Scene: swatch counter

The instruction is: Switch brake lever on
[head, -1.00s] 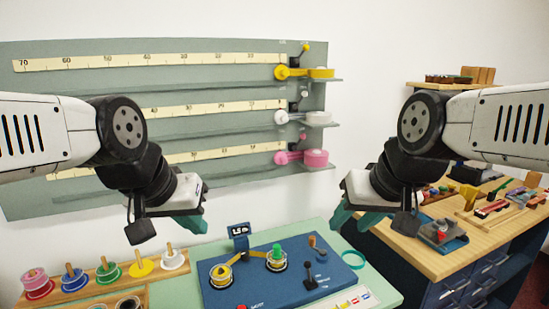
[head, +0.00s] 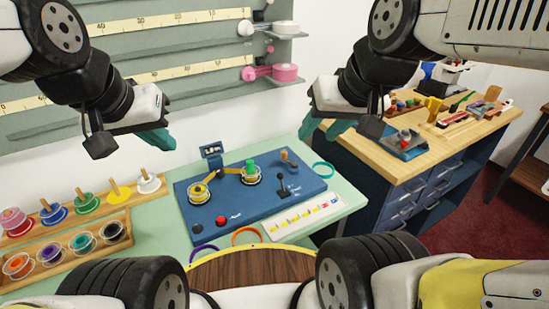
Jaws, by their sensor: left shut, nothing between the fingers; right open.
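A blue winding unit (head: 225,224) lies on the pale green counter. On its right part a black lever (head: 282,183) with a round knob stands roughly upright in a dark base; I take it as the brake lever. The small label beside it is too small to read. My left gripper (head: 160,138) is shut and empty, in the air to the left of the unit's back edge. My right gripper (head: 332,129) has teal fingers partly hidden by its own body; it is open and empty, in the air above and right of the lever. Neither gripper touches the unit.
On the unit are a yellow spool (head: 199,193), a green-centred spool (head: 251,173), a small display (head: 212,150) and a red button (head: 221,221). Wooden spool racks (head: 90,217) stand left. A label card (head: 305,216) and coloured rings lie in front. A wooden workbench (head: 365,150) stands right.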

